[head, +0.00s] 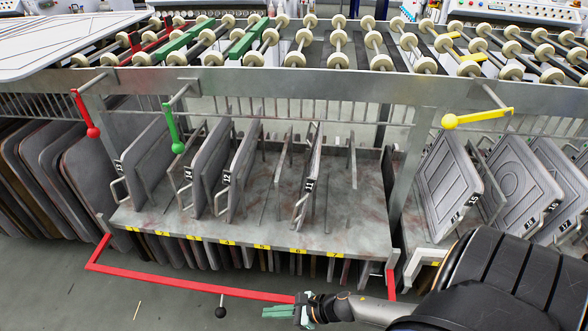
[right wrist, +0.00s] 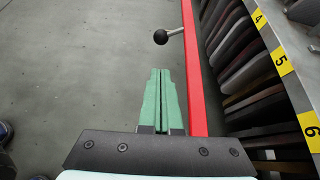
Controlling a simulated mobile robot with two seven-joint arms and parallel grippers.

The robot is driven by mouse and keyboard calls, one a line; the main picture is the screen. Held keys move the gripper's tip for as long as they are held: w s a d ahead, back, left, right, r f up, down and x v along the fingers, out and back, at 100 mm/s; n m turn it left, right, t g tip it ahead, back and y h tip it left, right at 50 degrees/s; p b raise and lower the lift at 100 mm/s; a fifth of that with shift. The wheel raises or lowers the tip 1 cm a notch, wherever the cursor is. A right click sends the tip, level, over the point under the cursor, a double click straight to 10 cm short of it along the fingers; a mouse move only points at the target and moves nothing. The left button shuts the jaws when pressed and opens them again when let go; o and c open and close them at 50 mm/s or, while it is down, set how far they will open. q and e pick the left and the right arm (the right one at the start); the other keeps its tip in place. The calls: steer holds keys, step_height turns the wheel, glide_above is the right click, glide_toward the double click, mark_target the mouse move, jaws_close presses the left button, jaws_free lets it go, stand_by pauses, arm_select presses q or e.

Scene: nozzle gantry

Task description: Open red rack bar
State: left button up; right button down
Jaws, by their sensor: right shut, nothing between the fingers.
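The red rack bar (head: 185,285) runs low across the front of the rack, with bent ends at both sides. A black ball knob (head: 220,312) on a short stem sticks out from its front. In the right wrist view the red bar (right wrist: 190,70) passes just right of my fingers, and the black knob (right wrist: 160,37) lies ahead of the tips. My right gripper (head: 265,312) is shut and empty, beside the bar and to the right of the knob. In the right wrist view its green fingers (right wrist: 160,72) are together, apart from the knob. My left gripper is not in view.
The grey metal rack (head: 280,215) holds several upright plates above yellow number labels (head: 260,246). Red (head: 93,132), green (head: 178,147) and yellow (head: 449,121) ball-ended levers hang from the upper beam. Dark plates fill the lower shelf. The floor (head: 60,300) in front is mostly free.

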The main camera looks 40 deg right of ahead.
steer(key=p+v, duration=0.1)
steer(key=v, duration=0.5)
steer(key=shift+d, duration=0.25)
steer(key=shift+r, duration=0.15)
